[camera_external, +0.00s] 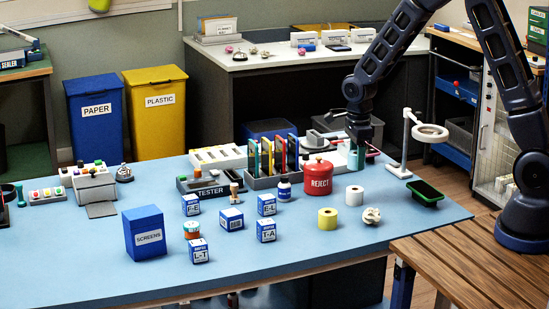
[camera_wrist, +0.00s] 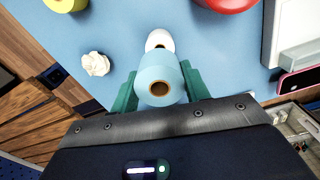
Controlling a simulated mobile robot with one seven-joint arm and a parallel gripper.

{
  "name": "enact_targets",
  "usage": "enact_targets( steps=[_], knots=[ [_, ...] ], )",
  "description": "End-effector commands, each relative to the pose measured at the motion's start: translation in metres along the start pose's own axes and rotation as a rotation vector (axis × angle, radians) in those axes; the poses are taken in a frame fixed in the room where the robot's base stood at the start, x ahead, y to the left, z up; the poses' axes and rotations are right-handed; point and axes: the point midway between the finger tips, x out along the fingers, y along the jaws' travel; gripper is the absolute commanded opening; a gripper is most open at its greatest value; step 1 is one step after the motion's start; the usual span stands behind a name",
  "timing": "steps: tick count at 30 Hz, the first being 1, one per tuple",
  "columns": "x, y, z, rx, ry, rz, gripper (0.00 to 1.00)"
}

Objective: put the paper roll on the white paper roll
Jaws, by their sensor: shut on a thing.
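My gripper (camera_wrist: 160,88) is shut on a light-blue paper roll (camera_wrist: 152,70), its green fingers on either side of the roll and the roll's brown core hole facing the wrist camera. In the external view my gripper (camera_external: 357,158) holds it above the table's back right, behind the white paper roll (camera_external: 354,197). The white paper roll stands upright on the blue table. In the wrist view the white roll (camera_wrist: 159,38) shows just beyond the held roll, partly hidden by it. The held roll is apart from the white roll.
A yellow roll (camera_external: 327,219) and crumpled paper (camera_external: 371,215) stand near the white roll. A red REJECT pot (camera_external: 318,178) is to its left. A green tray (camera_external: 425,193) and a magnifier lamp (camera_external: 405,145) are to the right. Bare table lies in front.

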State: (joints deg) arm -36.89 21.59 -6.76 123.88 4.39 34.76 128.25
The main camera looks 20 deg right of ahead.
Motion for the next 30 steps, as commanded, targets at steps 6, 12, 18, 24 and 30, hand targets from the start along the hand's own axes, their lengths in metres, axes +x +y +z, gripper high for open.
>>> enact_targets(
  steps=[6,12,18,24,30],
  knots=[
    [0.026,0.000,0.000,0.000,0.000,0.000,0.23],
    [0.038,0.000,0.000,0.000,0.001,0.001,0.23],
    [0.063,0.000,0.000,-0.001,0.001,0.001,0.23],
    [0.066,0.000,0.000,-0.001,-0.001,-0.001,0.23],
    [0.068,0.000,0.000,-0.001,0.000,0.000,0.23]
  ],
)
